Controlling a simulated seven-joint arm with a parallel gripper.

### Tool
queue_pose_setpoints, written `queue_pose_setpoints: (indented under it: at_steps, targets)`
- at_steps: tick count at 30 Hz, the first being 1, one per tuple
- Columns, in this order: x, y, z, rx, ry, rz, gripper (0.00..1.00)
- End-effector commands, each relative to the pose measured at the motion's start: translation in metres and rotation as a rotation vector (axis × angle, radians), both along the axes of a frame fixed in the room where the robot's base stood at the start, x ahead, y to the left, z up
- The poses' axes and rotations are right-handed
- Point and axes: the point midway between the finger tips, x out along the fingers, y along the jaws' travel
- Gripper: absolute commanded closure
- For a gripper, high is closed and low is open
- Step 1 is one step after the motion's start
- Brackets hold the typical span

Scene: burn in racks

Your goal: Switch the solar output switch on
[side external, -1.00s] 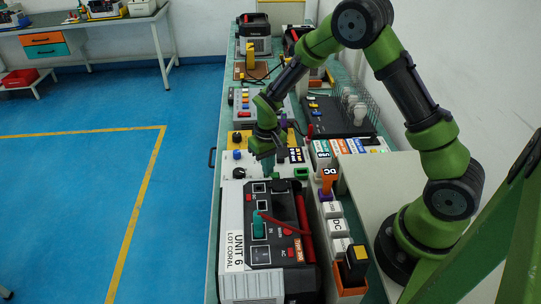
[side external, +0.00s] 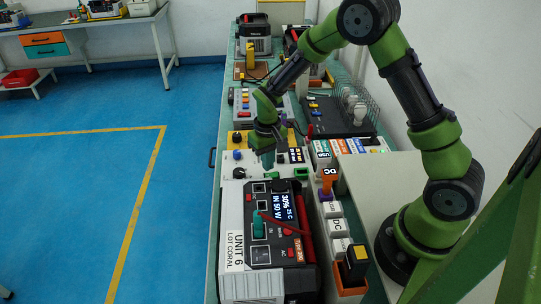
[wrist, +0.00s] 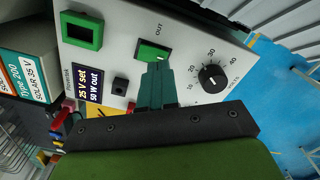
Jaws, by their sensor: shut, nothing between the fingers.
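The solar output switch (wrist: 151,51) is a green rocker marked OUT on a light panel in the wrist view. The panel's display (wrist: 88,83) is lit and reads 25 V set, 50 W out. My gripper (wrist: 157,68) is shut and empty, its teal fingertips at the lower edge of the switch; I cannot tell whether they touch it. In the side view my gripper (side external: 267,163) points down over the white supply box (side external: 231,187), largely hiding the switch. The UNIT 6 power station (side external: 233,240) in front shows a lit screen (side external: 289,208) reading 30%, 25 C, IN 50 W.
A black volts dial (wrist: 211,77) sits right of the switch, and a green-framed socket (wrist: 82,30) lies to its left. Red cables (side external: 304,215) run over the power station. An orange clip-like piece (side external: 328,178) stands to the right. Other equipment crowds the bench behind.

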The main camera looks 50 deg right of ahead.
Motion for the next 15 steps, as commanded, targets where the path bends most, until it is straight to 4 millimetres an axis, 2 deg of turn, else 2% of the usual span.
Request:
queue_pose_setpoints:
  at_steps: [15]
  targets:
    - [0.0, 0.0, 0.041, 0.0, -0.001, 0.001, 1.0]
